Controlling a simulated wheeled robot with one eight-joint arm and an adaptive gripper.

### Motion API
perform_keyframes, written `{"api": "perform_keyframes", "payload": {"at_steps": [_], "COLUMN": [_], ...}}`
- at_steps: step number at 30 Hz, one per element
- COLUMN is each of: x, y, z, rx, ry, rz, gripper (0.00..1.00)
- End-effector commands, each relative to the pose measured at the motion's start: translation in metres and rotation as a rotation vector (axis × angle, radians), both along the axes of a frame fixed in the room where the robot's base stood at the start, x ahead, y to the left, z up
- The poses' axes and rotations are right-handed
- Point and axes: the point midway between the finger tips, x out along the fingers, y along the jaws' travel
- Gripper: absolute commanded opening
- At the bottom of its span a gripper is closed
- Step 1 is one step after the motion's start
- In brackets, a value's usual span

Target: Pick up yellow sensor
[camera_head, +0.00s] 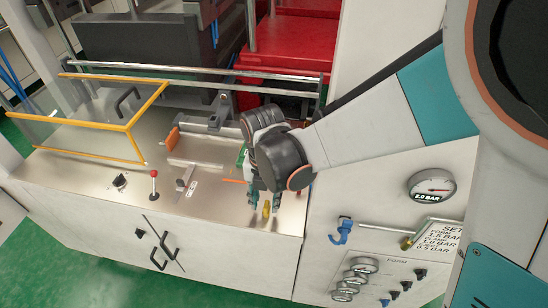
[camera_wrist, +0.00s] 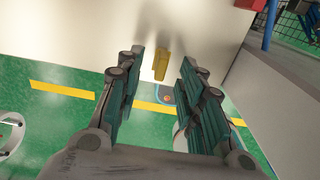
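The yellow sensor (camera_head: 266,209) is a small upright-looking yellow piece near the front right edge of the metal worktop. In the wrist view the yellow sensor (camera_wrist: 161,64) shows as a small yellow block in line with the gap between my fingers. My gripper (camera_head: 265,198) points down over the sensor from above. In the wrist view my gripper (camera_wrist: 163,75) is open, with one teal-padded finger on each side of the sensor and a visible gap on both sides. I cannot tell how far the sensor reaches between the fingertips.
The metal worktop (camera_head: 215,207) carries a red-knobbed lever (camera_head: 154,184), a black knob (camera_head: 120,181) and an orange block (camera_head: 172,138). A yellow guard frame (camera_head: 98,150) stands at left. A rail (camera_head: 200,86) runs behind my gripper. A pressure gauge (camera_head: 432,188) is at right.

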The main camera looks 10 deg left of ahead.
Motion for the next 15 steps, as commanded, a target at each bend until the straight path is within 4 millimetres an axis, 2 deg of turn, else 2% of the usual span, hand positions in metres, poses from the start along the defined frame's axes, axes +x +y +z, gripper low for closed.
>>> {"api": "perform_keyframes", "payload": {"at_steps": [1,7,15], "x": [0.0,0.001,0.0], "y": [-0.001,-0.001,-0.001], "z": [-0.01,-0.038,-0.042], "rx": [0.0,0.0,0.0], "ry": [0.0,0.0,0.0], "rz": [0.0,0.0,0.0], "gripper": [0.35,0.35,0.35]}}
